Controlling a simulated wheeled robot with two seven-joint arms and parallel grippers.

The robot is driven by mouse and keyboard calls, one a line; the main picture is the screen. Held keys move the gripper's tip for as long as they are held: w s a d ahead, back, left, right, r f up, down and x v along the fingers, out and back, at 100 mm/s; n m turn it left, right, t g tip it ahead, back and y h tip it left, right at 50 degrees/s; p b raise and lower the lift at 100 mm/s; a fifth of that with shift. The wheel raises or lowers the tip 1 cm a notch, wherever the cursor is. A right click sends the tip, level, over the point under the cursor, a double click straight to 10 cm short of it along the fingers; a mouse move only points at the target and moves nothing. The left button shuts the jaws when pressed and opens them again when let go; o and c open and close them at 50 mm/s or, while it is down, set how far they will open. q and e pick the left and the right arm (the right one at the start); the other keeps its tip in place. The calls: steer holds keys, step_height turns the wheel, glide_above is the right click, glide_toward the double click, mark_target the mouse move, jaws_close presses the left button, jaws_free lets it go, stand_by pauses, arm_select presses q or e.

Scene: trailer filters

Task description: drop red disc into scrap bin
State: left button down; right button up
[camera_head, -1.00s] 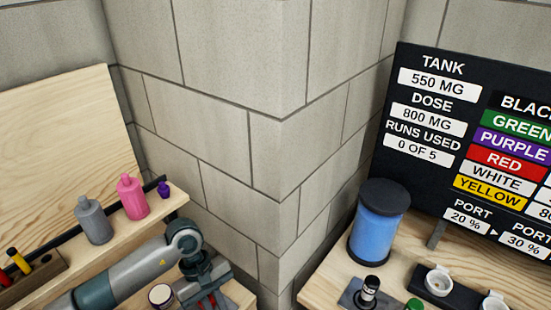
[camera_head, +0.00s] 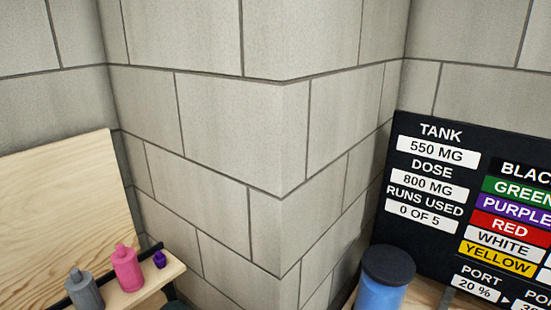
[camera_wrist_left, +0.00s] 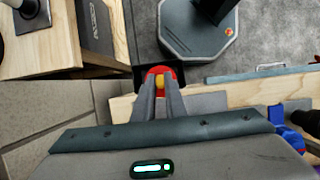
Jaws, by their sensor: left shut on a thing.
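In the left wrist view my left gripper (camera_wrist_left: 160,92) points away from the camera with its two grey fingers close together. A red disc (camera_wrist_left: 160,70) with a yellow part shows at the fingertips, and the gripper is shut on it. The fingers hide part of the disc. A dark, box-like thing (camera_wrist_left: 142,76) lies just behind the disc; I cannot tell whether it is the scrap bin. Neither gripper shows in the head view, and my right gripper is in neither view.
A wooden bench edge (camera_wrist_left: 225,94) runs beside the fingers, with a wooden cabinet (camera_wrist_left: 98,50) at upper left. In the head view, grey and pink bottles (camera_head: 126,268) stand on a left shelf. A blue canister (camera_head: 382,292) stands before a black sign (camera_head: 432,240).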

arm_select(q)
steer(key=shift+f+b, duration=0.75)
steer(key=shift+f, duration=1.85)
steer(key=c, duration=1.7)
jaws_free()
steer(key=shift+r, duration=0.1)
steer(key=shift+w+a+r, duration=0.2)
steer(key=shift+r, duration=0.35)
steer(key=p+v, duration=0.3)
steer(key=v, duration=1.3)
steer(key=shift+p, duration=0.3)
steer(key=shift+s, duration=0.1)
